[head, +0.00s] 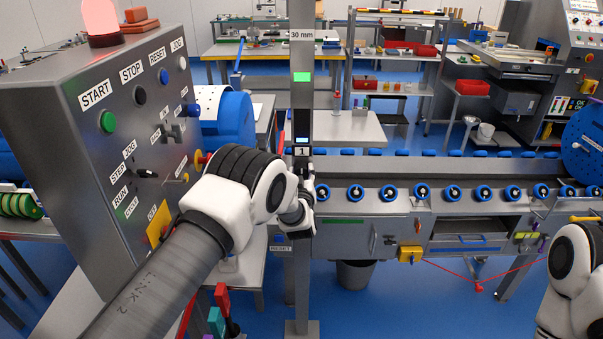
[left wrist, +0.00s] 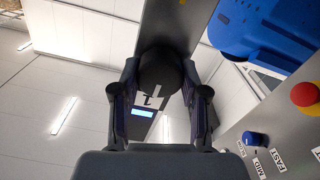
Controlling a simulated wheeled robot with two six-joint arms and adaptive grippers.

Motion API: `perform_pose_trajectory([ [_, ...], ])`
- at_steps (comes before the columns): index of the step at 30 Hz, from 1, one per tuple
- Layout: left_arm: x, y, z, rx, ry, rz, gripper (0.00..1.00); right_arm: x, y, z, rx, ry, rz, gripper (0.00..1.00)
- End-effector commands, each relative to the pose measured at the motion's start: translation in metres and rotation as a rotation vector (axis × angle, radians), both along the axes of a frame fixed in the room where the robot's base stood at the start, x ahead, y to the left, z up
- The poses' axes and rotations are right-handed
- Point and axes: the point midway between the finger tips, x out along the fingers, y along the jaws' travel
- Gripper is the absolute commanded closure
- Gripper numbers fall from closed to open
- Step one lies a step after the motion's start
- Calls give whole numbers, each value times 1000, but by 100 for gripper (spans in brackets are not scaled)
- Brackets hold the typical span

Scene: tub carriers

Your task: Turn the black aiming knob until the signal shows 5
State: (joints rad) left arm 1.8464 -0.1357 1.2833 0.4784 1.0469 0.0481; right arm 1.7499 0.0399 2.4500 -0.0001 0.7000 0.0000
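The black aiming knob (left wrist: 160,72) is on the grey post (head: 302,108), in the middle of the left wrist view. My left gripper (left wrist: 160,66) has one finger on each side of it, the tips against its sides. In the head view my left gripper (head: 298,207) is at the post, below a plate marked 1 (head: 301,151), and hides the knob. A small lit blue display (head: 301,140) sits above that plate and also shows in the left wrist view (left wrist: 142,112). I cannot read a number on it. A green light (head: 303,77) glows higher up. My right gripper is out of view.
A grey control cabinet (head: 65,130) with buttons and a red beacon (head: 100,18) stands at the left, close to my left arm. A conveyor with blue rollers (head: 420,192) runs right behind the post. A blue drum (head: 230,122) is behind the cabinet.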

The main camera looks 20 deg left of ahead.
Motion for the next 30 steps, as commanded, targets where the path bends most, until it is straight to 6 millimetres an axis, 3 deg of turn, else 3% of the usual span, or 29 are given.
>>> perform_pose_trajectory([
  [14, 0, 0, -1, -66, -21, 1, 91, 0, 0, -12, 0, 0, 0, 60],
  [30, 0, 2, -5, -465, -138, 0, 91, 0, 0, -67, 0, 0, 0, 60],
])
